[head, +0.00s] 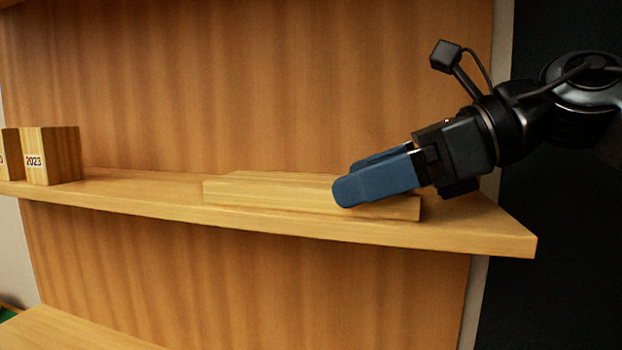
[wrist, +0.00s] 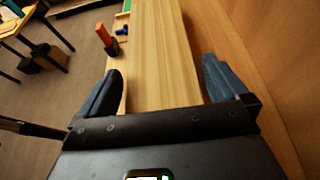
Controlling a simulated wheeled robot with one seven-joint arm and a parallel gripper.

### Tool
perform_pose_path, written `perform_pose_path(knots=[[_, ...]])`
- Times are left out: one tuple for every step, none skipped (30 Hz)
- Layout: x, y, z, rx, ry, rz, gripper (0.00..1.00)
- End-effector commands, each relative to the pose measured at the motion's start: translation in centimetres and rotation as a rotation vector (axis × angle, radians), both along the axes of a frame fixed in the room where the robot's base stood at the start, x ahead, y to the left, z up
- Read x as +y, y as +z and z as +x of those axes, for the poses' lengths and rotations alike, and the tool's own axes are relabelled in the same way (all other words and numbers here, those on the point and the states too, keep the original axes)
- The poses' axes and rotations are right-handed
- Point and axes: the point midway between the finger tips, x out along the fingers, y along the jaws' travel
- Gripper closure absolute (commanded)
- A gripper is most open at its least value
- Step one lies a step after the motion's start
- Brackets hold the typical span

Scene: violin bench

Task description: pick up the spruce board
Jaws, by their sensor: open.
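The spruce board (head: 265,193) is a long, pale, low piece lying flat on the wooden shelf (head: 120,192). My gripper (head: 350,178) is at the board's right part, coming in from the right, with its blue fingers apart. The near finger hides part of the board's front in the head view. In the wrist view, pale wood that looks like the board (wrist: 163,85) runs away between the two spread fingers (wrist: 163,68). Both fingers look clear of it at the sides. I cannot tell whether either touches it.
A block labelled 2023 (head: 55,155) stands at the shelf's left end beside another block. A wooden back panel (head: 250,85) rises behind the shelf. A lower wooden surface (head: 70,330) lies below. The wrist view shows an orange object (wrist: 104,34) and a blue one (wrist: 122,30).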

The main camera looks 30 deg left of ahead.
Motion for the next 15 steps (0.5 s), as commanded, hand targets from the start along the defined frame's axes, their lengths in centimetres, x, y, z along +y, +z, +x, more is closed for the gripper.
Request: perform_pose_path(knots=[[0.57, -0.04, -0.19, 0.001, 0.002, 0.001, 0.0], [0.78, -0.17, -0.24, 0.001, 0.001, 0.001, 0.0], [0.98, -0.33, -0.28, 0.0, 0.001, 0.0, 0.0], [1.09, -0.43, -0.29, 0.0, 0.0, 0.0, 0.0], [1.15, -0.49, -0.31, 0.0, 0.0, 0.0, 0.0], [1.2, -0.54, -0.3, 0.0, 0.0, 0.0, 0.0], [1.2, -0.56, -0.3, 0.0, -0.001, 0.0, 0.0], [1.2, -0.57, -0.3, 0.0, -0.001, 0.0, 0.0], [1.2, -0.57, -0.3, 0.0, -0.001, 0.001, 0.0], [1.19, -0.56, -0.3, 0.0, -0.001, 0.001, 0.0], [1.19, -0.56, -0.3, 0.0, -0.001, 0.001, 0.0], [1.19, -0.55, -0.3, 0.0, -0.001, 0.001, 0.03], [1.19, -0.55, -0.3, 0.0, -0.001, 0.001, 0.06], [1.19, -0.55, -0.3, 0.0, -0.001, 0.001, 0.09], [1.18, -0.55, -0.3, 0.0, -0.001, 0.001, 0.12]])
